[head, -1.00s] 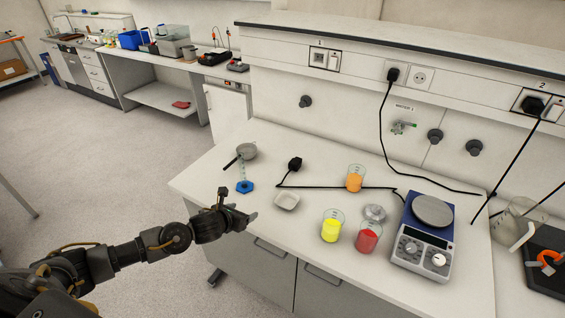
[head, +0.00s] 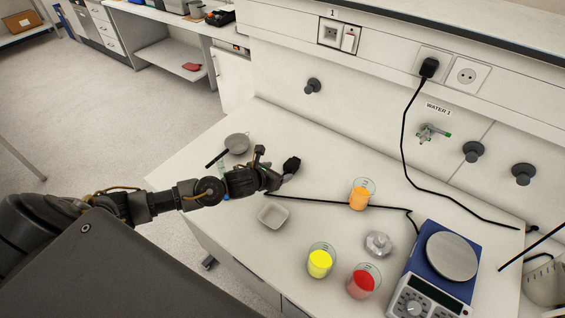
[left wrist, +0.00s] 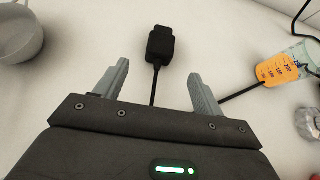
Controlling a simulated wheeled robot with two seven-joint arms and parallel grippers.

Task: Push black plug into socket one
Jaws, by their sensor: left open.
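The black plug (head: 291,165) lies on the white bench near its left end, with its black cable running right across the bench. In the left wrist view the plug (left wrist: 160,45) is just beyond my open fingertips, with its cable passing between them. My left gripper (head: 277,178) is close to the plug, open and empty; its fingers show in the left wrist view (left wrist: 156,80). Socket one (head: 332,35) is in the wall panel under the label 1, beside a white switch. It is empty. My right gripper is not in view.
A pot (head: 237,143) and a small white dish (head: 273,215) lie near my arm. Beakers of orange (head: 359,199), yellow (head: 319,263) and red liquid (head: 362,283) stand to the right, near a blue scale (head: 435,262). A grey knob (head: 313,86) sticks out below socket one.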

